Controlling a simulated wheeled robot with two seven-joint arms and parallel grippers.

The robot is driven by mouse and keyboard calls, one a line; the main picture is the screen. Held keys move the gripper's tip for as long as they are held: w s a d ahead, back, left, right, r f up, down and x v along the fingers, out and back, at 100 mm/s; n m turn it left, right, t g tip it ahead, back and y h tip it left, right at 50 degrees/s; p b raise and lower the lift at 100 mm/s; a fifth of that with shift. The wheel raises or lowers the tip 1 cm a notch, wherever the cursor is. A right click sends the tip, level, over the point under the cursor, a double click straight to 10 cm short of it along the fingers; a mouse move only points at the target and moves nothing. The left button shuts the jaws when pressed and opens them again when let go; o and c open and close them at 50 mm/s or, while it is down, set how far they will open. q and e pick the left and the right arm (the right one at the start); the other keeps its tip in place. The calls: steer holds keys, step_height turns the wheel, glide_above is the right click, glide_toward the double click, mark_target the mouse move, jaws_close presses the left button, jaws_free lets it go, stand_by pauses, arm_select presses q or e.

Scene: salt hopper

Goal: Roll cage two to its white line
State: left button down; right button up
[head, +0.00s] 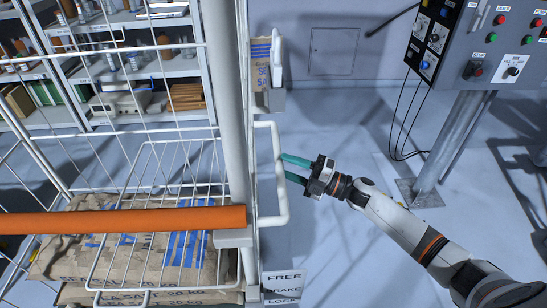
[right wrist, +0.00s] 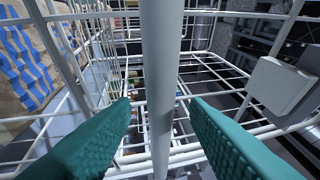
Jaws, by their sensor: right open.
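A white wire roll cage (head: 238,120) fills the left of the head view, with brown salt sacks (head: 130,255) stacked low inside it. No number shows on it, so I cannot tell whether it is cage two. A white loop handle (head: 281,195) sticks out from its right post. My right gripper (head: 285,166) has teal fingers, open, with the tips at the handle's upright bar. In the right wrist view, the upright bar (right wrist: 158,90) runs between the two spread fingers. My left gripper is out of view. I see no white floor line.
An orange bar (head: 120,221) crosses the cage. A FREE/BRAKE/LOCK label (head: 283,286) sits low on the right. A control panel (head: 480,45) on a post (head: 452,140) stands at the right, with cables hanging. Stocked shelves (head: 125,70) are behind the cage. Floor between handle and post is clear.

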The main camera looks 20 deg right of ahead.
steer(key=shift+p+x, duration=0.3)
steer(key=shift+x, duration=2.05)
jaws_close()
